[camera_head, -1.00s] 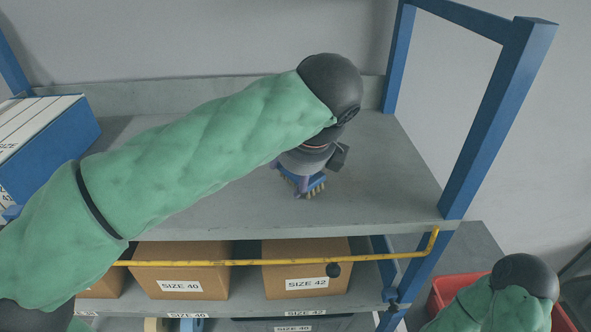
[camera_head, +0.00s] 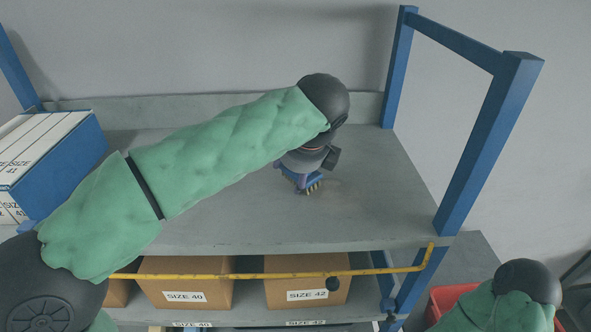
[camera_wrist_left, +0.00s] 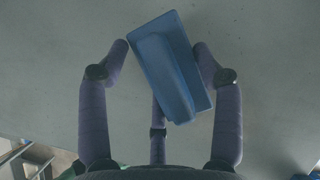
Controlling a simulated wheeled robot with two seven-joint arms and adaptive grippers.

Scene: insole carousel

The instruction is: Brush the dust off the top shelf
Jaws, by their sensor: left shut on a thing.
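The top shelf (camera_head: 225,222) is a grey board between blue posts. My left arm reaches across it from the left. My left gripper (camera_head: 303,182) points down at the shelf, right of its middle. It is shut on a blue brush (camera_head: 313,186) with yellowish bristles, which are at or close to the shelf surface. In the left wrist view the brush's blue back (camera_wrist_left: 168,66) sits tilted between the fingers. A faint darker patch (camera_head: 328,186) shows by the brush; I cannot tell if it is dust or shadow. My right gripper is out of view.
Blue and white boxes (camera_head: 62,152) stand at the shelf's left end. A yellow bar (camera_head: 230,275) runs along the front below the shelf, before brown boxes (camera_head: 187,278) on the lower shelf. A red bin (camera_head: 449,299) is at lower right. The shelf's right part is clear.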

